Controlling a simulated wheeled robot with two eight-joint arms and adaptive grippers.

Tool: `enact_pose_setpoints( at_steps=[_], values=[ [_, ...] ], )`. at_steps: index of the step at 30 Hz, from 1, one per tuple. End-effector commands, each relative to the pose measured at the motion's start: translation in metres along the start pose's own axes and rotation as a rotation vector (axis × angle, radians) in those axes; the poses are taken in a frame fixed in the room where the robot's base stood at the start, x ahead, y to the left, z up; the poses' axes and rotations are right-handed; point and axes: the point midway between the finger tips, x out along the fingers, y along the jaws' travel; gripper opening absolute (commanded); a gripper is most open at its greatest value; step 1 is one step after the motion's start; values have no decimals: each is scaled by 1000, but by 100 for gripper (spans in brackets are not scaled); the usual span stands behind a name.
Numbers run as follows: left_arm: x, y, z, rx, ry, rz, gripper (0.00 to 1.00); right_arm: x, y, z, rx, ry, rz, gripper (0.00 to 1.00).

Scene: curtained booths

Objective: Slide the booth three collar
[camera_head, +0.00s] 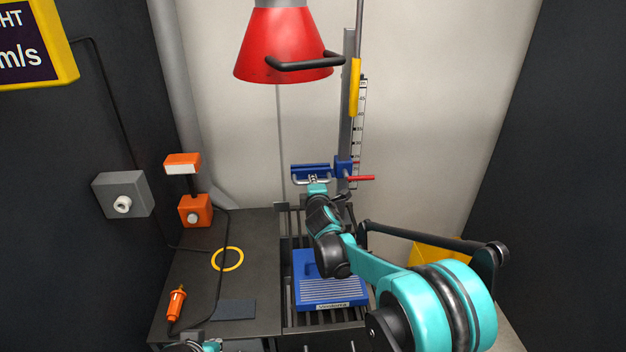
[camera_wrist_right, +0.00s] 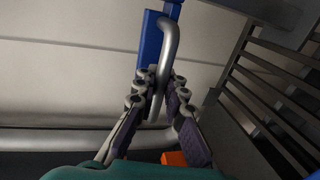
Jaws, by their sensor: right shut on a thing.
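The blue collar (camera_head: 312,170) sits on the upright grey post (camera_head: 348,110) at the back wall. It has a silver bar handle on its front and a red pin (camera_head: 361,178) at its right. My right gripper (camera_head: 314,182) reaches up to this handle. In the right wrist view my right gripper (camera_wrist_right: 156,100) is shut on the silver handle (camera_wrist_right: 168,50), with the blue collar (camera_wrist_right: 151,38) behind it. A small teal and grey part of my left arm shows at the bottom edge of the head view; its fingers cannot be made out.
A red hood (camera_head: 285,40) with a black handle hangs above the collar. A blue slotted block (camera_head: 330,285) lies on the slatted grate below. A dark bench (camera_head: 262,250) at left bears a yellow ring (camera_head: 227,270) and an orange tool (camera_head: 176,305). Dark curtains flank both sides.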

Motion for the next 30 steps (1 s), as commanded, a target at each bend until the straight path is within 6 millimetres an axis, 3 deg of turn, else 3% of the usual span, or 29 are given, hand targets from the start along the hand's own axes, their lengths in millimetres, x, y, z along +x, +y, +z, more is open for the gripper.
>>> enact_pose_setpoints(
  at_steps=[1, 3, 9, 15, 26, 27, 30],
  values=[
    [11, 0, 7, 0, 0, 0, 0, 4, -20, 0, -1, -1, -2, 0],
    [18, 0, 12, 0, 0, 0, 0, 7, -36, 0, -1, -1, -2, 0],
    [32, 0, 22, 0, 0, 0, 0, 14, -70, 0, -1, -1, -2, 0],
    [37, 0, 26, 0, 0, 0, 0, 17, -84, 1, -1, -2, -2, 0],
    [37, 0, 26, 0, 0, 0, 0, 17, -88, 0, 1, -3, -6, 0],
    [37, 0, 26, 0, 0, 0, 0, 17, -88, 0, 1, -3, -6, 12],
    [37, 0, 26, 0, 0, 0, 0, 17, -87, 0, 1, -2, -5, 32]
  ],
)
